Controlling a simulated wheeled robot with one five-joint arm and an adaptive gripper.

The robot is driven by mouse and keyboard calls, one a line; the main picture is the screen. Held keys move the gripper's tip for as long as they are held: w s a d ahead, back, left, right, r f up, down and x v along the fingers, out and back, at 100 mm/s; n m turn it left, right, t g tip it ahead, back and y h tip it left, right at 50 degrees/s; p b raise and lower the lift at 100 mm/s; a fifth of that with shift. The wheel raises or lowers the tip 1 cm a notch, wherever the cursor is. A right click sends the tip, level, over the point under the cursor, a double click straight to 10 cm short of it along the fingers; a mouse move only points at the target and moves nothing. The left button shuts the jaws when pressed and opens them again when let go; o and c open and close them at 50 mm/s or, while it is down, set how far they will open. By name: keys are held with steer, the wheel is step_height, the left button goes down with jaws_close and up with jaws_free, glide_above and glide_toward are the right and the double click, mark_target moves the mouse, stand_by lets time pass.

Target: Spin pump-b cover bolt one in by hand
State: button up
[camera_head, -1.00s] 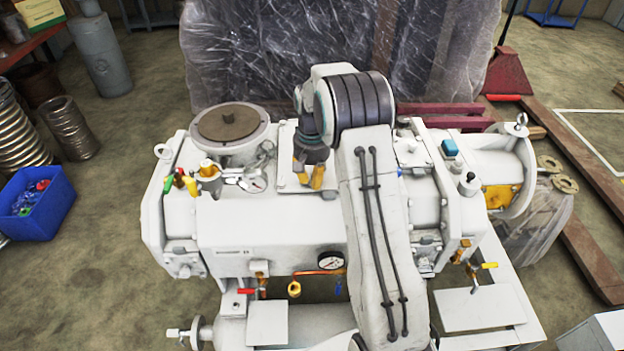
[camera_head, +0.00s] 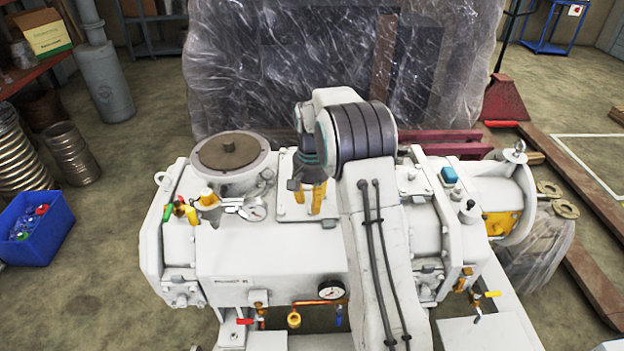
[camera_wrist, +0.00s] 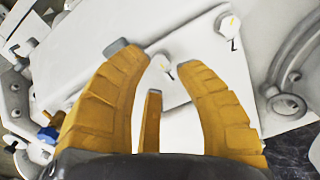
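The pump (camera_head: 270,255) is a large white machine in the middle of the head view. A light square cover plate (camera_head: 290,212) lies on its top, beside the round brown-topped port. My gripper (camera_head: 308,205) points down over this plate with its yellow fingers apart. In the wrist view the fingers of my gripper (camera_wrist: 161,62) stand on both sides of a small pale bolt head (camera_wrist: 160,64) at the plate's corner. Whether they touch it I cannot tell. Another bolt (camera_wrist: 228,25), marked 2, sits further along the plate (camera_wrist: 175,25). The mark beside the nearer bolt is unclear.
My arm hides part of the pump's right half. A blue bin (camera_head: 38,235) and metal hoses (camera_head: 70,152) stand on the floor at left. A plastic-wrapped load (camera_head: 250,75) stands behind.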

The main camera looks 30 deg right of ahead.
step_height(320, 180, up, 9)
stand_by(0.5)
steer(key=shift+r, duration=0.1)
